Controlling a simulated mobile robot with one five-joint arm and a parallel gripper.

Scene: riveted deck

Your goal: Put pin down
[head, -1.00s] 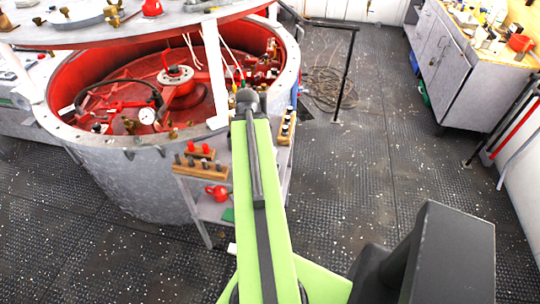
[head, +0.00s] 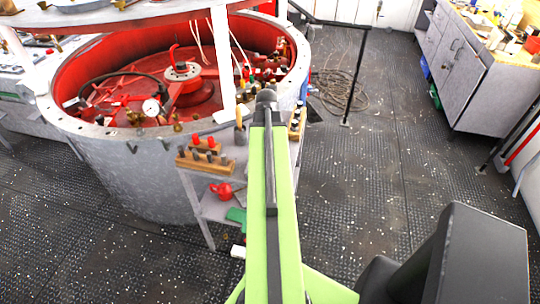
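My green arm (head: 270,210) reaches forward from the bottom of the head view to a dark rounded joint (head: 265,105). My gripper cannot be made out beyond or below it, so its hold is hidden. Another wooden rack (head: 297,125) with dark pieces shows just right of the arm. A thin upright tan piece (head: 239,133) stands close to the arm's left side. I cannot tell which pin the task means.
A round grey tub (head: 130,175) with a red inside stands at the left, behind the stand. A red pot (head: 221,191) and a green item (head: 237,215) lie on the stand's lower shelf. A grey cabinet (head: 465,85) is at the right.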

